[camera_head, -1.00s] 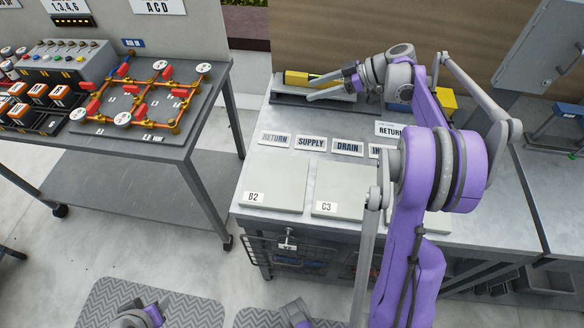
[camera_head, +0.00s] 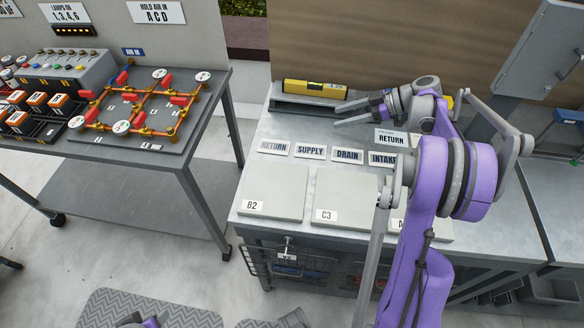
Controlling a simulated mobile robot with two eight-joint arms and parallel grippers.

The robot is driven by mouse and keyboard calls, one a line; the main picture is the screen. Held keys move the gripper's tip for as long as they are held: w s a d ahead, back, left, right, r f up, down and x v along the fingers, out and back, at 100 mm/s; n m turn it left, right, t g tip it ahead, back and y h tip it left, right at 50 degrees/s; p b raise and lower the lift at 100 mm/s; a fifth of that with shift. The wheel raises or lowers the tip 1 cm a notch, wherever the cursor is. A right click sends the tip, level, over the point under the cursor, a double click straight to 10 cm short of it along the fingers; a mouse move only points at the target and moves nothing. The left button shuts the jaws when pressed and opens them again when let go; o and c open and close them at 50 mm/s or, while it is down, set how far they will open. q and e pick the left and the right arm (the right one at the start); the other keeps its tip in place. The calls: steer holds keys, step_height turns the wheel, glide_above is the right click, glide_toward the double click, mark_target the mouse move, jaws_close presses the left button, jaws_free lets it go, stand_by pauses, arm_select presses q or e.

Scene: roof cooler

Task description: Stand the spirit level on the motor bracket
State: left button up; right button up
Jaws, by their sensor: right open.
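The yellow spirit level (camera_head: 315,89) lies lengthwise at the back of the grey workbench, on or against a low grey long piece (camera_head: 287,104). I cannot tell whether that piece is the motor bracket. My right gripper (camera_head: 340,116) is open and empty, just in front and to the right of the level, apart from it, with its fingers pointing left. A yellow part (camera_head: 447,102) shows behind my right wrist, mostly hidden by it.
Label plates lie across the bench, including SUPPLY (camera_head: 311,151) and DRAIN (camera_head: 348,156). Flat panels B2 (camera_head: 272,190) and C3 (camera_head: 345,192) lie at the front. A pipe-and-valve board (camera_head: 140,108) is on the left table. A grey cabinet (camera_head: 535,50) stands at the back right.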

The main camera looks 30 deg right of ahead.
steer(key=shift+v, duration=1.1)
steer(key=a+m, duration=0.1)
steer(key=a, duration=0.3)
steer(key=a+m+g+h+p, duration=0.1)
steer(key=a, duration=0.3)
steer(key=a+m+g+h+p, duration=0.1)
steer(key=a, duration=0.3)
steer(key=shift+s+a+r, duration=0.1)
steer(key=shift+s+a, duration=0.1)
steer(key=shift+a, duration=0.1)
steer(key=s+a+m+h, duration=0.1)
steer(key=s+a, duration=0.1)
steer(key=a, duration=0.1)
steer(key=s+a+m+g+h+p, duration=0.1)
steer(key=s+a, duration=0.1)
steer(key=a, duration=0.2)
steer(key=s+a+m+g+h+p, duration=0.1)
steer(key=s+a, duration=0.1)
steer(key=a, duration=0.1)
steer(key=shift+s+a, duration=0.15)
steer(key=shift+a, duration=0.15)
steer(key=shift+s+a+m+h, duration=0.3)
steer(key=shift+s+a+m, duration=0.2)
steer(key=shift+s, duration=0.05)
